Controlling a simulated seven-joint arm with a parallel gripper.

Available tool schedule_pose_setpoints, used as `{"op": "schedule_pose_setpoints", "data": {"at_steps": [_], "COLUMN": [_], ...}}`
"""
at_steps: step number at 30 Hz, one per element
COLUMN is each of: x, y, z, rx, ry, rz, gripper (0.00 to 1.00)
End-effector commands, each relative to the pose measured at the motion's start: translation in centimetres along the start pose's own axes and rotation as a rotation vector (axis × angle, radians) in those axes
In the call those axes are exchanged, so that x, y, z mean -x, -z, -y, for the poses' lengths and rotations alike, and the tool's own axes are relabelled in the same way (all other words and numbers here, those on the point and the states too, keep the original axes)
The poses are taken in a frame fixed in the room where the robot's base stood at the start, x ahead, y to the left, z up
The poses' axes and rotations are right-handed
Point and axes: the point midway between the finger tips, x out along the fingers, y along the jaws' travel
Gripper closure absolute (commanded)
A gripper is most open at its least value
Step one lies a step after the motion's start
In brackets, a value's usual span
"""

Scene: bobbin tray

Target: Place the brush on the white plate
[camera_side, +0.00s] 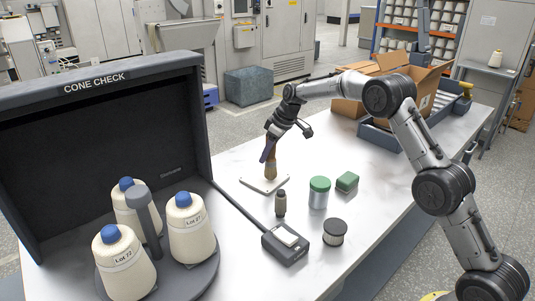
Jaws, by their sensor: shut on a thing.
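The brush (271,168) has a wooden-brown lower part and stands roughly upright. My gripper (271,150) points down and is shut on its upper part. The white plate (258,187) is a small flat square on the table, directly beneath the brush. The brush's lower end appears at or just above the plate; I cannot tell whether it touches. The jaws partly hide the top of the brush.
A cone check booth (110,88) with yarn cones is at left. Cardboard boxes (392,87) stand behind.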

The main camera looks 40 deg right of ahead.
Motion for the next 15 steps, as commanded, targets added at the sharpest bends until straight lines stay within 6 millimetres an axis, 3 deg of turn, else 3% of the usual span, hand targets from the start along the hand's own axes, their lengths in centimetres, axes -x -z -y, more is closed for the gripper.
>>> {"op": "schedule_pose_setpoints", "data": {"at_steps": [12,13,15], "x": [-0.55,-0.57,-0.56], "y": [-0.23,-0.24,-0.24], "z": [-0.03,-0.02,-0.02], "rx": [0.000,0.000,0.000], "ry": [-0.002,-0.001,-0.001], "rz": [-0.002,-0.002,-0.002], "gripper": [1.00,0.58,0.45]}}
